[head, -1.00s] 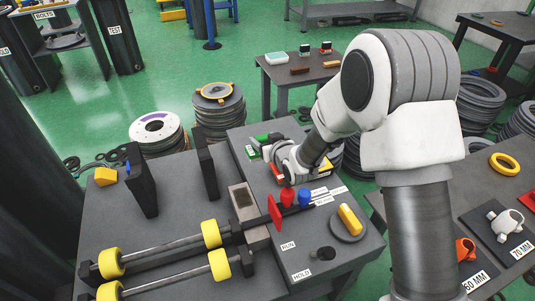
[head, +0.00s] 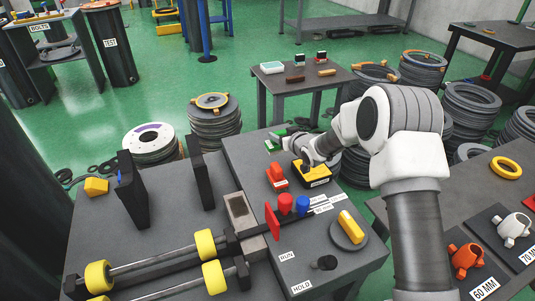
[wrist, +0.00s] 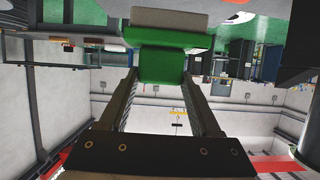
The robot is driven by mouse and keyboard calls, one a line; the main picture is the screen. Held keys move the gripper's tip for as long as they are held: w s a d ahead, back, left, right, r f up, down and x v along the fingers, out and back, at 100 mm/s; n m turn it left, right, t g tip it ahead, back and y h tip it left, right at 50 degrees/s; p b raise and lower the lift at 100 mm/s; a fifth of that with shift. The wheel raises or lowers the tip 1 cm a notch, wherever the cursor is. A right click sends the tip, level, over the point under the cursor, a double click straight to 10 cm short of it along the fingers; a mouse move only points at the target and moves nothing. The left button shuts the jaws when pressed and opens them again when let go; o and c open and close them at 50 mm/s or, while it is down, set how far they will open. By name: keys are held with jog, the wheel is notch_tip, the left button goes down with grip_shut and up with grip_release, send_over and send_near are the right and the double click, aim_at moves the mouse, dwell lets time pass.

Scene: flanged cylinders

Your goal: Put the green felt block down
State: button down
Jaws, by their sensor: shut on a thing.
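The green felt block (wrist: 162,65) is between the fingertips of my gripper (wrist: 161,80) in the wrist view, with both fingers against its sides. A pale beige piece (wrist: 168,19) shows at its far end; I cannot tell whether it belongs to the block. In the head view, green shows at the far edge of the bench (head: 232,148), beside a small green labelled piece (head: 273,146). My arm hides much of that spot, so the gap under the block cannot be told.
A red piece (head: 277,176) and a yellow labelled piece (head: 318,178) stand near my arm. Red and blue knobs (head: 286,203) stand closer, beside a yellow-handled round plate (head: 349,228). Two upright black plates (head: 133,190) and rods with yellow rollers (head: 205,243) occupy the left side.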

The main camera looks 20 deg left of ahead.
aim_at(272, 150)
jog(key=a+f, duration=0.1)
jog(key=a+f+b, duration=0.1)
jog(key=a, duration=0.1)
jog(key=a+f, duration=0.1)
jog(key=shift+w+a, duration=0.1)
jog(key=shift+a, duration=0.3)
jog(key=shift+f+b, duration=1.05)
jog(key=shift+f, duration=0.8)
jog(key=shift+f, duration=0.15)
jog(key=shift+c, duration=0.5)
grip_release()
jog(key=shift+s+d+r, duration=0.2)
jog(key=shift+r, duration=0.05)
jog(key=shift+p+v, duration=1.3)
jog(key=shift+v, duration=2.2)
